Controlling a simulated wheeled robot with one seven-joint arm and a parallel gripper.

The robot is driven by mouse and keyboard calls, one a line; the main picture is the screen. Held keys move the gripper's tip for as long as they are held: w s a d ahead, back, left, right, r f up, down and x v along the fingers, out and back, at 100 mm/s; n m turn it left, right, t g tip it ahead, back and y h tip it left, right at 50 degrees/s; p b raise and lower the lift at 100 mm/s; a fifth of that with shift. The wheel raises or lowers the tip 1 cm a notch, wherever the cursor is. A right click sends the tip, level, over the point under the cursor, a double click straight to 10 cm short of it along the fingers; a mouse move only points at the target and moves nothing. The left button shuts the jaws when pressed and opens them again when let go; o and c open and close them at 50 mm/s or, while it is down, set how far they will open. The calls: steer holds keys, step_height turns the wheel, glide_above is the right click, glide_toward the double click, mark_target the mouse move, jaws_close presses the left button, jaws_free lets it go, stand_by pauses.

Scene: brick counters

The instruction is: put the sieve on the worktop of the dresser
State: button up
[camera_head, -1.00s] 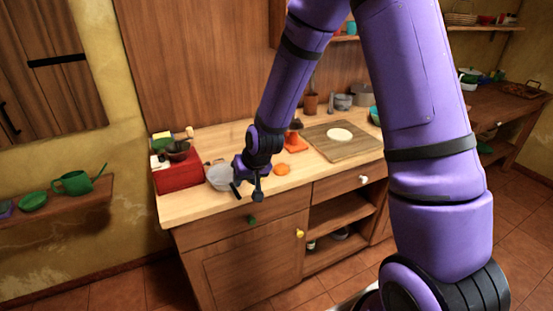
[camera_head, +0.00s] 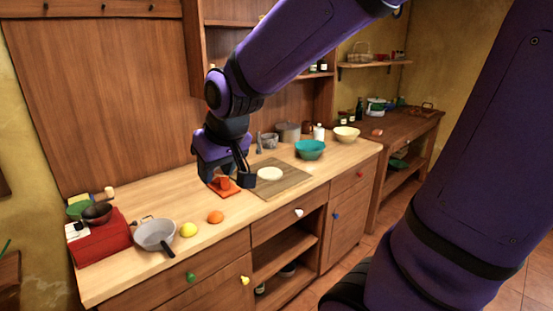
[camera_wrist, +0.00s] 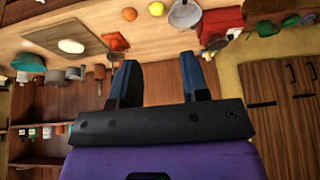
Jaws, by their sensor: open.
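The sieve (camera_head: 155,234) is a grey round bowl with a black handle. It rests on the wooden worktop of the dresser (camera_head: 205,252) near its left end, handle toward the front edge. The sieve also shows at the top of the wrist view (camera_wrist: 184,15). My gripper (camera_head: 236,182) is open and empty, held above the rear middle of the worktop, to the right of the sieve and apart from it. Both fingers stand spread in the wrist view (camera_wrist: 158,62), with nothing between them.
A red box (camera_head: 103,245) with a dark bowl on top stands left of the sieve. A lemon (camera_head: 188,230) and an orange (camera_head: 216,217) lie to its right. A cutting board (camera_head: 290,184) and a teal bowl (camera_head: 310,150) are farther right. Bare worktop lies along the front.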

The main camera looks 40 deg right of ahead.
steer(key=s+d+r, duration=0.1)
steer(key=s+r, duration=0.2)
steer(key=s, duration=0.4)
steer(key=s+d+r, duration=0.2)
steer(key=s+r, duration=0.1)
steer(key=s, duration=0.4)
steer(key=shift+s, duration=0.3)
